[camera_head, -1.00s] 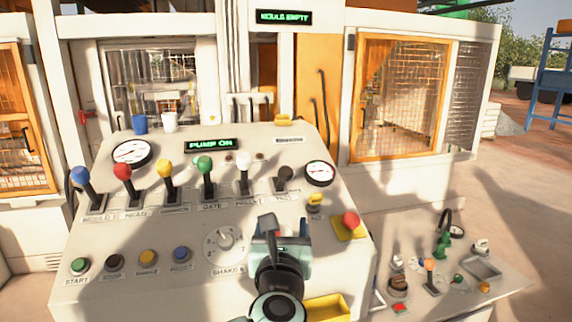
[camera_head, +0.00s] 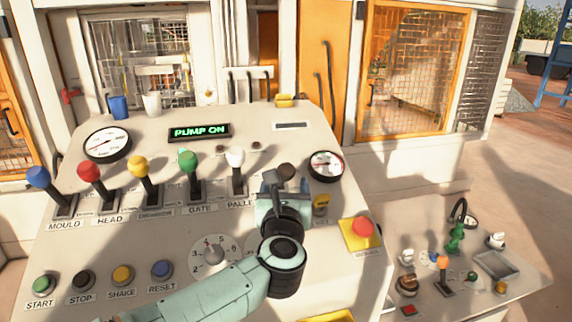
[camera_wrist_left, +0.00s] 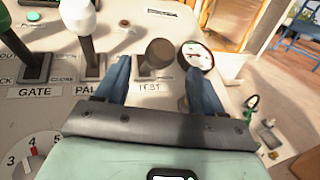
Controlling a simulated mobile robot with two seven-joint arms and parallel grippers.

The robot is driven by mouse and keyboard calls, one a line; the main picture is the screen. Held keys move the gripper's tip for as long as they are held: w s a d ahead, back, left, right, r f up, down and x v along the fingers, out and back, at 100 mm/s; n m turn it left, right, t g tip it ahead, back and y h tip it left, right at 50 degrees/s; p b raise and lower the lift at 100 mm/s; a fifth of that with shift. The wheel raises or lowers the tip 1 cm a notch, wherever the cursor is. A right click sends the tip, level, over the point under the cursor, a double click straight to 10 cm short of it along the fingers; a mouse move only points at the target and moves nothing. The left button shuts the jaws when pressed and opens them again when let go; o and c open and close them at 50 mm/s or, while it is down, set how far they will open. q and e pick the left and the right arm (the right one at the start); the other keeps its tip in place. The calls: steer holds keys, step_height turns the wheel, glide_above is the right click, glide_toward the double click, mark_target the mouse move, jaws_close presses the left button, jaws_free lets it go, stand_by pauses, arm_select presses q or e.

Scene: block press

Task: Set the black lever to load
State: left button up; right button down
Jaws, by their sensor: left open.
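The black lever (camera_head: 286,172) stands at the right end of the lever row, its dark knob showing just above my left gripper. Its shaft and label are mostly hidden in the head view. In the left wrist view the black lever (camera_wrist_left: 158,55) stands ahead, between my fingers and beyond their grip. The label in front of it is only partly readable. My left gripper (camera_head: 285,185) is open and empty; in the left wrist view its two blue fingers (camera_wrist_left: 155,85) lie on either side of the lever's base. My right gripper is not in view.
The white lever (camera_head: 236,160) stands close to the left of my gripper, with green, yellow, red and blue levers beyond. A round gauge (camera_head: 326,166) is to the right. A red button (camera_head: 362,228) on a yellow plate and the dial (camera_head: 213,255) are nearer.

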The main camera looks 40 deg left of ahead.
mark_target(286, 168)
arm_select(q)
steer(key=p+x, duration=0.2)
steer(key=x, duration=0.7)
steer(key=shift+d, duration=0.1)
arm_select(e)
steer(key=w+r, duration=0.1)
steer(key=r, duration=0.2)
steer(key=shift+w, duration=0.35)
arm_select(q)
jaws_close()
